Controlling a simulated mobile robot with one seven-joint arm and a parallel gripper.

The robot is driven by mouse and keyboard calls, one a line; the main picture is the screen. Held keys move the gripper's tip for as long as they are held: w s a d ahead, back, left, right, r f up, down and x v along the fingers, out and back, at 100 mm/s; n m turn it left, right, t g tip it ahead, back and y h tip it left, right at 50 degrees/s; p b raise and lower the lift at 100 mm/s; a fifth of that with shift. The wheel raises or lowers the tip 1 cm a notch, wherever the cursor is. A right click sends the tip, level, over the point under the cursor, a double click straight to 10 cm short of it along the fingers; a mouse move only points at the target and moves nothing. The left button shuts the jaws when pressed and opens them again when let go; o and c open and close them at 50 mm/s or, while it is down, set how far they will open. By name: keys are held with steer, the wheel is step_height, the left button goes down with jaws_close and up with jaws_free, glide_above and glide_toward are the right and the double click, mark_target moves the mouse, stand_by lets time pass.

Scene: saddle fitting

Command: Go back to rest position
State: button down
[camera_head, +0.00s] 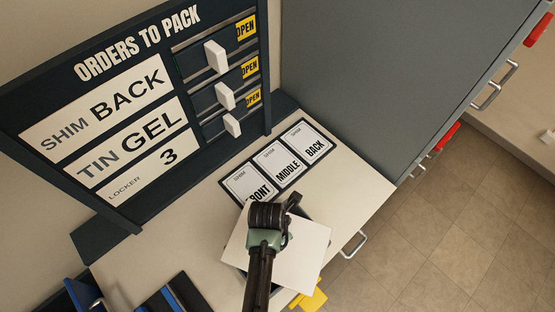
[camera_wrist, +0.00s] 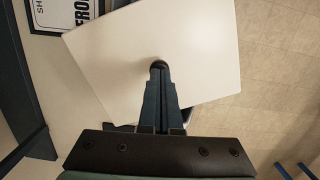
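My gripper (camera_head: 291,203) is over the worktop, in front of the row of shim cards. In the wrist view, its two dark fingers (camera_wrist: 159,68) lie close together, and I see nothing clearly held between them. A plain white square plate (camera_head: 304,254) lies beneath and beside my gripper, turned at an angle. It also fills the middle of the wrist view (camera_wrist: 200,45), behind the fingertips. A dark container edge shows under the plate. My arm hides part of both.
An orders board (camera_head: 135,42) with white sliders stands at the back left. Shim cards (camera_head: 278,163) lie before it. A grey cabinet (camera_head: 370,70) rises at the right. Blue items (camera_head: 170,298) and a yellow item (camera_head: 312,299) are near the front. The floor at right is clear.

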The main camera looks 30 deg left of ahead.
steer(key=shift+f+b, duration=0.55)
steer(key=shift+f, duration=0.3)
steer(key=shift+r, duration=0.1)
step_height(320, 180, up, 3)
steer(key=p, duration=0.3)
steer(key=shift+r, duration=2)
